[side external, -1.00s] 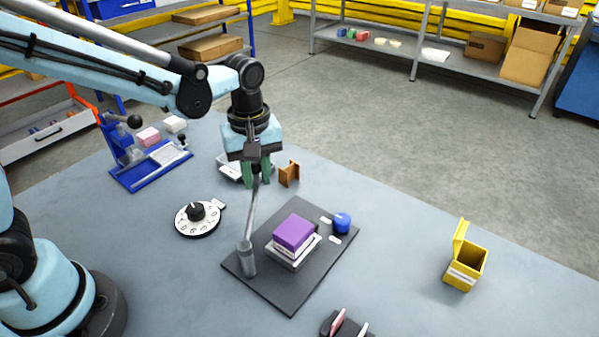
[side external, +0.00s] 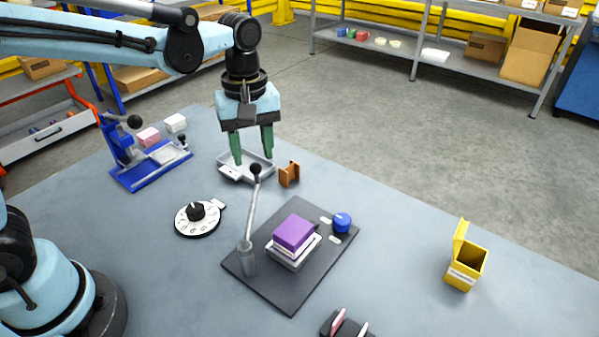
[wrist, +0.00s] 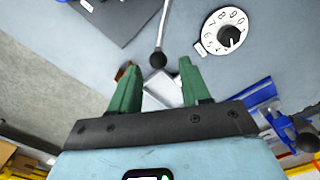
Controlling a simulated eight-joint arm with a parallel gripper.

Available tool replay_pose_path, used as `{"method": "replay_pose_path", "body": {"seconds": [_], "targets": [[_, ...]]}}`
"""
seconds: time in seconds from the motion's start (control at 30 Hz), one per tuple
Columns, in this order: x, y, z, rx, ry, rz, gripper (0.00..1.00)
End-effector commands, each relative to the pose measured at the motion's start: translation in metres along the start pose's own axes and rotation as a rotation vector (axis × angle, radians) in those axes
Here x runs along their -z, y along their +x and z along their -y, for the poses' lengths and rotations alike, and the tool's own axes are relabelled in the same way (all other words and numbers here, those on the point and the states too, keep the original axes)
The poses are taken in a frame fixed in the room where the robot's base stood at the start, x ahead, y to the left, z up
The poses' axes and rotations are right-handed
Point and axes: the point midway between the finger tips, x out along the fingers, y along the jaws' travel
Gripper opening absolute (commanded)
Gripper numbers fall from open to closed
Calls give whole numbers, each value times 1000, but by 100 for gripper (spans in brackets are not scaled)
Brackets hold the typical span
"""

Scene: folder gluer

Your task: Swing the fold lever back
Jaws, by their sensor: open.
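The fold lever (side external: 251,210) is a grey rod with a black ball knob, rising from a grey post on the left part of the dark base plate (side external: 284,297). It leans slightly right and toward the back of the table. A purple block (side external: 294,232) sits on a light platform on the plate, with a blue knob (side external: 342,222) behind it. My gripper (side external: 252,160) is open and empty, beyond and above the lever's knob. In the wrist view the lever knob (wrist: 158,59) shows just ahead of the gap between my green fingers (wrist: 155,82), clear of both.
A numbered dial (side external: 198,218) lies left of the plate. A grey tray (side external: 232,171) and a brown bracket (side external: 289,174) are near my gripper. A blue press (side external: 150,162) stands at left, a yellow box (side external: 465,268) at right. The table between plate and yellow box is clear.

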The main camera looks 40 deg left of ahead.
Motion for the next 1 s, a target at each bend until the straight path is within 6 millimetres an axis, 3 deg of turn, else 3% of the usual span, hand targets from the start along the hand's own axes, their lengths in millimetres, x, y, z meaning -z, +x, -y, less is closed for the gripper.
{"method": "replay_pose_path", "body": {"seconds": [0.2, 0.4, 1.0], "targets": [[0, -36, 0, 1, -1, 0, 47], [0, -55, 0, 1, -1, 0, 47], [1, -61, 7, -28, 49, -14, 47]]}}
